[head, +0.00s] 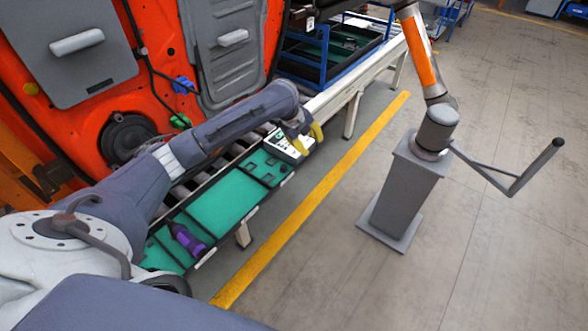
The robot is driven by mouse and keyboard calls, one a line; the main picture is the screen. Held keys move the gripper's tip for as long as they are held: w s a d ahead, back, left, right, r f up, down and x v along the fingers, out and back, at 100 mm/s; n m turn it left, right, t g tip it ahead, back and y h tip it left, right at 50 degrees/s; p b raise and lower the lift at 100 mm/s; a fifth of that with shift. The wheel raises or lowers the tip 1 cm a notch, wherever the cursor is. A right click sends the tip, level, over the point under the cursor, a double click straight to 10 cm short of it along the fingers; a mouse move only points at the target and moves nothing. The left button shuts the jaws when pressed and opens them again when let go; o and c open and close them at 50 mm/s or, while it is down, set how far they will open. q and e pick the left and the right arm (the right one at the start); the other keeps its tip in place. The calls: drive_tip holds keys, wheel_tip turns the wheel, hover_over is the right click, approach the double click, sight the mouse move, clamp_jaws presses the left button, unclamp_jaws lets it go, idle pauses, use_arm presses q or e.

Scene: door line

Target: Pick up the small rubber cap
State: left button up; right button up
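My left arm reaches in from the left, and its gripper with yellow fingers (309,139) is over the far end of a long tray with a green lining (226,200). The two fingers stand apart, and I see nothing held between them. A white box or card with small dark items (283,146) lies just left of and below the fingers. I cannot make out the small rubber cap; it is too small to tell or hidden by the gripper. My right gripper is out of view.
A purple tool (187,239) lies at the tray's near end. Orange door panels (161,60) hang behind my arm. A roller conveyor (345,83) runs beyond. A grey pedestal (402,195) carries an orange arm at the right. The floor past the yellow line (300,217) is mostly clear.

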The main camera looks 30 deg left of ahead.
sight(283, 166)
use_arm(q)
drive_tip(key=s+a+f+g+y, duration=0.2)
drive_tip(key=s+a+y, duration=0.15)
drive_tip(key=a, duration=0.45)
drive_tip(key=shift+y, duration=0.45)
drive_tip(key=x, duration=1.7)
drive_tip(key=shift+w+a+f, duration=0.15)
drive_tip(key=shift+w+a, duration=0.15)
drive_tip(key=shift+w, duration=0.1)
drive_tip(key=c, duration=0.6)
drive_tip(key=shift+c, duration=0.2)
